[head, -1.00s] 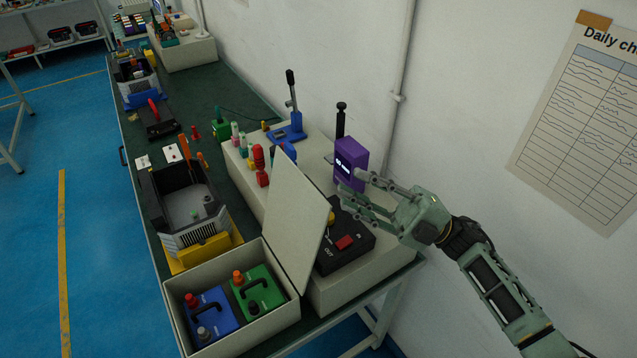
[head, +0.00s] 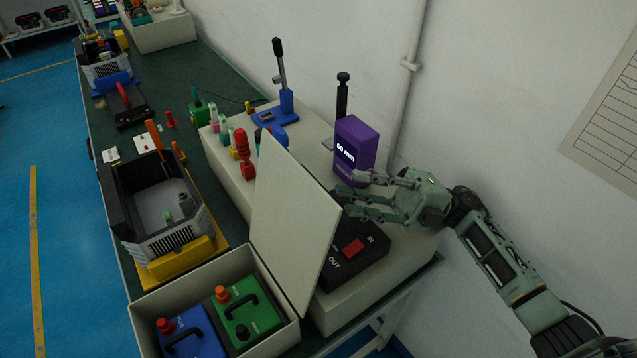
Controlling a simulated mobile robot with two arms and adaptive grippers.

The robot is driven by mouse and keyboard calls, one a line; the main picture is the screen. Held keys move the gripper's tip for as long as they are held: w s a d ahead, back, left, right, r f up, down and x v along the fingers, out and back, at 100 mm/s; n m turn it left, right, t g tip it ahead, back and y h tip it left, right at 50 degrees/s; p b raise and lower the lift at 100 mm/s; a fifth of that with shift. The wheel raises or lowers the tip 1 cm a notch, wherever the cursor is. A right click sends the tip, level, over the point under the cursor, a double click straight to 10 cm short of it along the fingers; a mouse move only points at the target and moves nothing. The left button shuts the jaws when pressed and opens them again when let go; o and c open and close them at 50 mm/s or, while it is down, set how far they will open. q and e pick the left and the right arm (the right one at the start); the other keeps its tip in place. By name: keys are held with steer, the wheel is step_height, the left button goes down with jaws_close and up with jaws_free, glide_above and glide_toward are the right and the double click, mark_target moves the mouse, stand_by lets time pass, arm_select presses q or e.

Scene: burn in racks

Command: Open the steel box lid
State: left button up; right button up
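The steel box (head: 142,324) stands at the front of the bench in the head view. Its pale lid (head: 293,220) stands raised on the box's right side, tilted up, so the inside shows. A blue block (head: 196,341) and a green block (head: 250,311), each with a black handle, sit inside. My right gripper (head: 357,197) is to the right of the lid, above the black switch box, with its fingers spread and nothing seen between them. It looks apart from the lid. My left gripper is not in view.
A black box with a red switch (head: 354,252) lies right behind the lid. A purple display block (head: 353,150) stands close behind my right gripper. A grey open machine (head: 165,210) with a yellow front is left of the lid. The wall bounds the right.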

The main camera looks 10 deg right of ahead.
mark_target(295, 224)
steer(key=p+x, duration=0.4)
steer(key=x, duration=0.3)
steer(key=shift+a+r, duration=0.15)
steer(key=shift+a, duration=0.2)
jaws_close()
